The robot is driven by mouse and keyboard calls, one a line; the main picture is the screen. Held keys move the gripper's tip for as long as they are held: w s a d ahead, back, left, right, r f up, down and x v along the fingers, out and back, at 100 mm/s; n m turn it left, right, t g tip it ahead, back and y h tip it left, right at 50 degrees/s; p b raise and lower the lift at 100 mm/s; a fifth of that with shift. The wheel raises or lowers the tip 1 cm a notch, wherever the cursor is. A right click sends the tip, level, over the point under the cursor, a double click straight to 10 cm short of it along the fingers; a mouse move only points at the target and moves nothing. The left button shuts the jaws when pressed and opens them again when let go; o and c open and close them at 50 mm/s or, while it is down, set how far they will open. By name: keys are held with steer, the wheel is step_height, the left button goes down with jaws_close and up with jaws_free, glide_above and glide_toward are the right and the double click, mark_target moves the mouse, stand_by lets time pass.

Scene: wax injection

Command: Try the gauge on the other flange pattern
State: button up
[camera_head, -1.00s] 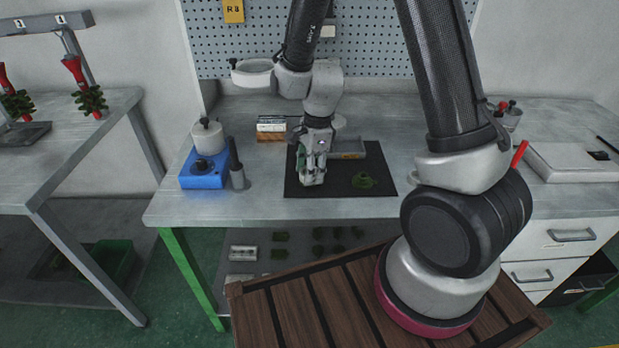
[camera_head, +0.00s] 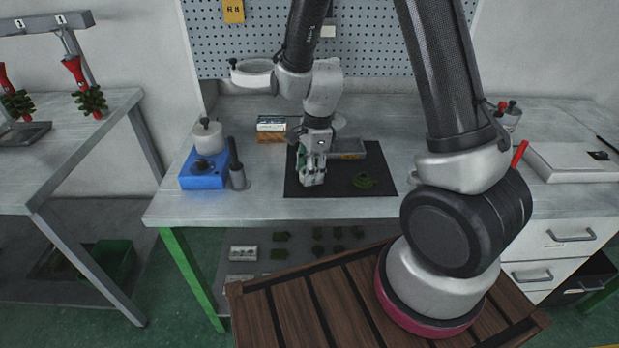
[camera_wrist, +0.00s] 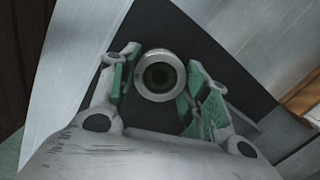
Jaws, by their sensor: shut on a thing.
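My gripper (camera_head: 312,180) is low over the left part of the black mat (camera_head: 340,188). In the wrist view, a round grey ring-shaped piece (camera_wrist: 142,88), seemingly the gauge, is between the green-padded fingers of my gripper (camera_wrist: 158,85), which is shut on it. Its centre is dark with a greenish tint; I cannot tell whether a pattern is inside it or whether it touches the mat.
A blue device (camera_head: 203,172) and a dark-handled tool in a grey holder (camera_head: 238,178) stand to the left. A small wood-and-white block (camera_head: 271,128) is behind. The bench front is clear.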

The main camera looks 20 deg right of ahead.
steer(key=shift+r, duration=0.1)
stand_by(0.3)
steer(key=shift+r, duration=3.05)
